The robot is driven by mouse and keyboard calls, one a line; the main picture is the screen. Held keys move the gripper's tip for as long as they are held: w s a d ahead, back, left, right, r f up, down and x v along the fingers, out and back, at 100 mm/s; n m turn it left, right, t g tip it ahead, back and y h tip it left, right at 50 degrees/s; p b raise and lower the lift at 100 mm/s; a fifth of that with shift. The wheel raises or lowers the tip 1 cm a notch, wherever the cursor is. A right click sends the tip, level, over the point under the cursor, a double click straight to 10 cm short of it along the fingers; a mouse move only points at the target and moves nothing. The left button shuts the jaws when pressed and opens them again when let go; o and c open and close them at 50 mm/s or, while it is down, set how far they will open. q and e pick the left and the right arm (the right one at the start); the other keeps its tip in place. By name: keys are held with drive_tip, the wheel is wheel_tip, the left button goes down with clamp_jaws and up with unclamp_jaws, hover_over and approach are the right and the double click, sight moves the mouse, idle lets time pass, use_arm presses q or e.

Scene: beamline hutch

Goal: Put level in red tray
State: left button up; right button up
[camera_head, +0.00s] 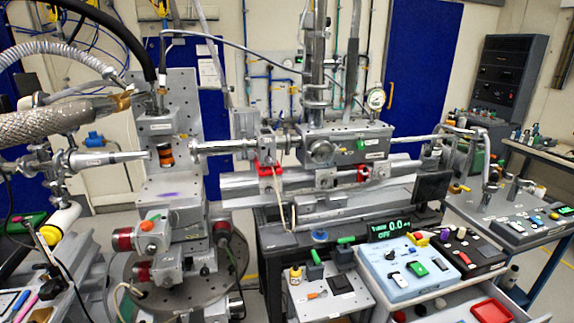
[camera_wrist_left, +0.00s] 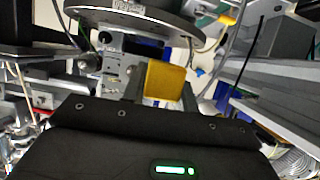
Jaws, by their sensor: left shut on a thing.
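In the left wrist view my left gripper (camera_wrist_left: 160,92) is shut on a yellow block (camera_wrist_left: 164,79), which looks like the level. The block stands up between the dark fingers, and its lower part is hidden by the gripper body. In the head view the red tray (camera_head: 492,311) lies at the lower right, partly cut off by the bottom edge of the picture. Neither gripper shows in the head view, so I cannot tell how far the held block is from the tray.
A light blue box (camera_head: 405,275) and a black box with coloured parts (camera_head: 467,253) stand behind the tray. A small grey table (camera_head: 325,297) with green-handled tools is left of them. A side cart (camera_head: 515,222) stands at the right. Beamline equipment fills the middle.

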use_arm(q)
drive_tip(key=v, duration=0.3)
drive_tip(key=shift+s+a, duration=0.1)
drive_tip(key=shift+a, duration=0.2)
drive_tip(key=w+d+r+m+h, duration=0.3)
drive_tip(key=w+d+r, duration=1)
drive_tip(key=d, duration=0.1)
drive_tip(key=d+r+h, duration=0.1)
drive_tip(key=d+r, duration=0.4)
drive_tip(key=r, duration=0.5)
drive_tip(key=d+r, duration=0.5)
drive_tip(key=r, duration=0.5)
drive_tip(key=s+d+r, duration=0.2)
drive_tip(key=s+r, duration=0.5)
drive_tip(key=r, duration=0.5)
drive_tip(key=shift+m+t, duration=0.3)
drive_tip(key=shift+t, duration=0.1)
wheel_tip(320, 180, down, 5)
drive_tip(key=b, duration=0.4)
drive_tip(key=shift+r, duration=0.1)
